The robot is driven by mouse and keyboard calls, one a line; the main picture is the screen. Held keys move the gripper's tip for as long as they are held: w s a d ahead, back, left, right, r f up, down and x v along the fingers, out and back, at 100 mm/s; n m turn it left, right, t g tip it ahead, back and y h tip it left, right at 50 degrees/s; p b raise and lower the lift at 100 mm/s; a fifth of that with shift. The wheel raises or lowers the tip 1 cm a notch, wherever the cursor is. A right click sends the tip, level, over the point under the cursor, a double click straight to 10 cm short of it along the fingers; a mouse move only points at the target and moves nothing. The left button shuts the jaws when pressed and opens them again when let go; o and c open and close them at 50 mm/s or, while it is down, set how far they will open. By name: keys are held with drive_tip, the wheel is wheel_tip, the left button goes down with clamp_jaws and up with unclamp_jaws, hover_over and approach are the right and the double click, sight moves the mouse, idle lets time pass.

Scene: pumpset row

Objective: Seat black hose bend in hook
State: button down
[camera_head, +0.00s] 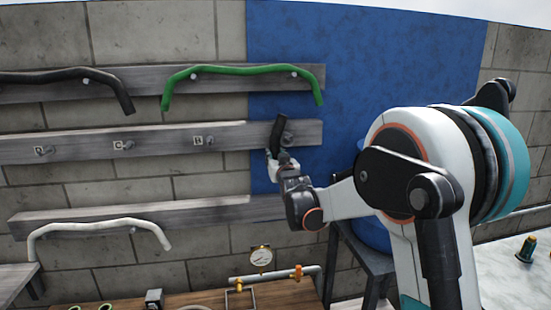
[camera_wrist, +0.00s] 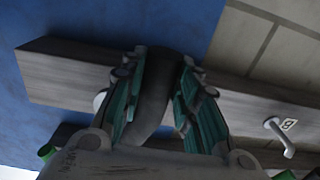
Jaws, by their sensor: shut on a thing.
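The black hose bend (camera_head: 279,132) is in my gripper (camera_head: 279,160), in front of the right end of the middle rail (camera_head: 80,150). In the wrist view the dark hose bend (camera_wrist: 153,92) runs between the two green fingers of my gripper (camera_wrist: 163,75), which are shut on it. Hooks with small plates show on the middle rail; the nearest clear one (camera_head: 202,140) is left of the hose and empty. That hook also shows at the right of the wrist view (camera_wrist: 281,138). A pale round end (camera_wrist: 100,100) shows beside the left finger, mostly hidden. I cannot tell whether the hose touches a hook.
A green hose (camera_head: 240,70) and a long black hose (camera_head: 65,76) hang on the upper rail. A white hose (camera_head: 98,225) hangs on the lower rail. A gauge (camera_head: 261,257) and piping stand below. A blue drum (camera_head: 372,233) is behind my arm.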

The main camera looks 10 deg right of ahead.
idle(0.3)
drive_tip(key=c, duration=1.2)
unclamp_jaws()
drive_tip(key=shift+o, duration=0.2)
drive_tip(key=s, duration=1.2)
drive_tip(key=shift+d, duration=0.1)
